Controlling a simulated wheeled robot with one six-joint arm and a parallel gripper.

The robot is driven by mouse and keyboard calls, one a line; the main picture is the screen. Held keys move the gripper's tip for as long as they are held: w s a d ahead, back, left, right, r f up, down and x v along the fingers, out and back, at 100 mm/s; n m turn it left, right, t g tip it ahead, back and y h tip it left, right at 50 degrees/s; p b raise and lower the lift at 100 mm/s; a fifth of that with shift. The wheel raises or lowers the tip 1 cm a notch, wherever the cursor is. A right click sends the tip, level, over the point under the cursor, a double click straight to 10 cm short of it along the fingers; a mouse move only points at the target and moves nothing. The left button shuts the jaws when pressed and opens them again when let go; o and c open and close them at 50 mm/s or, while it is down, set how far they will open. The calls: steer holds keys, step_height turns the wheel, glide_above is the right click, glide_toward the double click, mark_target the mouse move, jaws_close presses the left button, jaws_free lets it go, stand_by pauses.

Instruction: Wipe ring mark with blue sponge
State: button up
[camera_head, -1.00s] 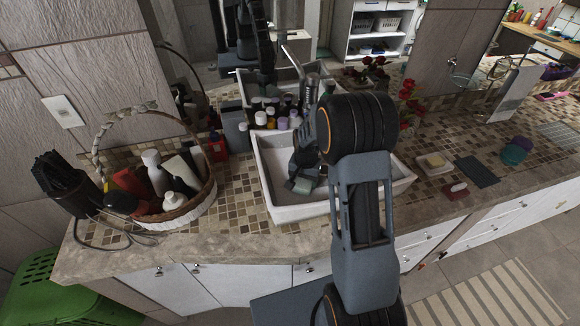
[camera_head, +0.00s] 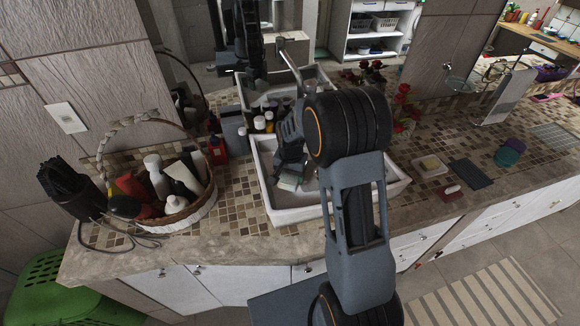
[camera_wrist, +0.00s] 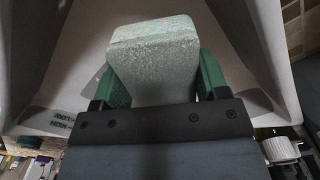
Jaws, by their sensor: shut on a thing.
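My gripper (camera_head: 290,172) is over the white sink basin, near its left side. It is shut on a pale grey-green sponge-like block (camera_head: 289,184). The block (camera_wrist: 155,60) fills the middle of the wrist view, between two green fingers. It looks more grey-green than blue. White basin walls show around it. I cannot tell whether the block touches the basin. I see no ring mark; my arm and the block hide part of the basin.
The white basin (camera_head: 277,213) is set in a mosaic-tiled counter (camera_head: 237,205). A wicker basket (camera_head: 190,216) of bottles stands to the left. Small bottles stand behind the basin. To the right are a soap dish (camera_head: 429,167), a dark mat (camera_head: 470,173), and purple and teal pads (camera_head: 507,156).

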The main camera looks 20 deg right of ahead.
steer(key=shift+r+p, duration=0.65)
steer(key=shift+r, duration=0.7)
